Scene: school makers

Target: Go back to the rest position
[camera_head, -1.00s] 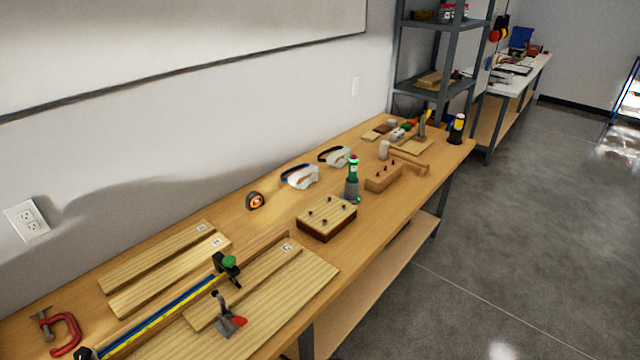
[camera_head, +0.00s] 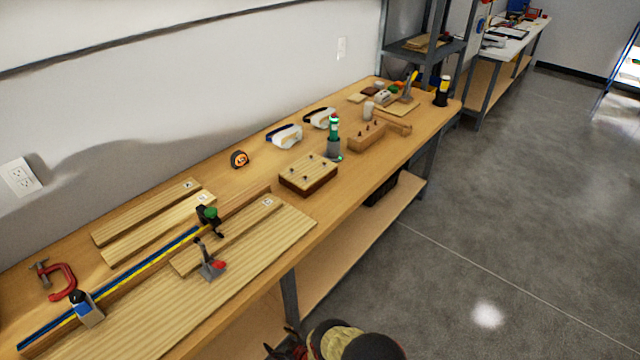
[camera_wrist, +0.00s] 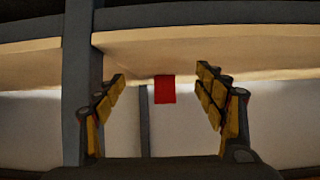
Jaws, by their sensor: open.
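My gripper (camera_wrist: 160,95) is open in the wrist view, its two yellow-padded fingers spread apart with nothing between them. Past the fingers I see the workbench from low down, with its grey legs and wooden boards. In the head view part of my arm and gripper (camera_head: 285,343) shows at the bottom edge, over the floor in front of the workbench (camera_head: 300,219). The fingers are dark and small there. A red patch (camera_wrist: 165,89) hangs in view beyond the fingers; I cannot tell what it is.
The bench holds boards, a blue-yellow bar clamp (camera_head: 120,283), a red C-clamp (camera_head: 58,282), a drilled block (camera_head: 309,173), a green-topped tool (camera_head: 333,138) and safety goggles (camera_head: 286,136). A lower shelf (camera_head: 350,245) runs beneath. The floor (camera_head: 520,230) at right is clear.

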